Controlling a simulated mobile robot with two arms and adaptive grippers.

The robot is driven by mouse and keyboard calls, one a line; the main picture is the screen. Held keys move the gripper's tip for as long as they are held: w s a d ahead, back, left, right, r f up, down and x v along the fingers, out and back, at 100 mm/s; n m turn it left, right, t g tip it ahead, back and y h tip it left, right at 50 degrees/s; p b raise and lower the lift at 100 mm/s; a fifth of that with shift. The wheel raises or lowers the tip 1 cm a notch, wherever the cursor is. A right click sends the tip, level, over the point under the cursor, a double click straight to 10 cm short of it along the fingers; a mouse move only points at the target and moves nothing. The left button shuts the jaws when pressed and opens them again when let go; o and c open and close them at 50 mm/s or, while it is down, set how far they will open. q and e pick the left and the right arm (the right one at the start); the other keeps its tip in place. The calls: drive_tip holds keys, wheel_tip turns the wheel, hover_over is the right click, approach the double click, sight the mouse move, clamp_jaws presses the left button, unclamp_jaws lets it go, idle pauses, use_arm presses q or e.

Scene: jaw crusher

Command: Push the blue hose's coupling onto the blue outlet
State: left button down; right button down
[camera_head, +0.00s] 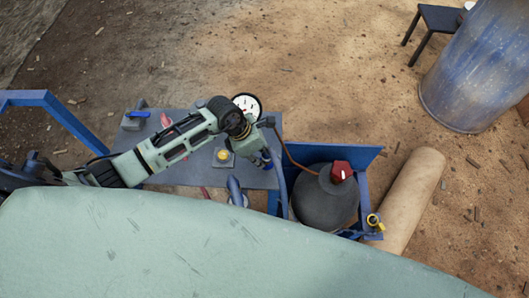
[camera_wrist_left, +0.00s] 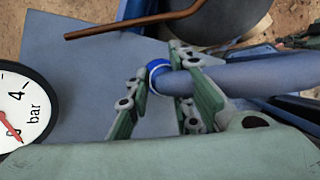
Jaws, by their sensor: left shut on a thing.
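My left arm reaches in from the left in the head view, and its gripper (camera_head: 263,158) is low over the grey bench top. The left wrist view shows the green fingers of this gripper (camera_wrist_left: 165,98) shut on the blue hose (camera_wrist_left: 245,77), one on each side. The hose's end has a bright blue coupling ring (camera_wrist_left: 156,74) between the fingers, and the hose runs off to the right. I cannot make out the blue outlet in either view. My right gripper is out of view.
A pressure gauge (camera_head: 247,104) stands close by the gripper; it also shows in the wrist view (camera_wrist_left: 22,108). A copper pipe (camera_head: 297,163) runs to a dark tank (camera_head: 322,205) with a red cap. A pale green surface fills the front.

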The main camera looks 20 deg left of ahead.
use_arm(q)
drive_tip(key=shift+f+b, duration=0.35)
drive_tip(key=shift+f, duration=0.15)
drive_tip(key=c, duration=1.5)
unclamp_jaws()
drive_tip(key=v, duration=1.2)
drive_tip(key=shift+a, duration=0.1)
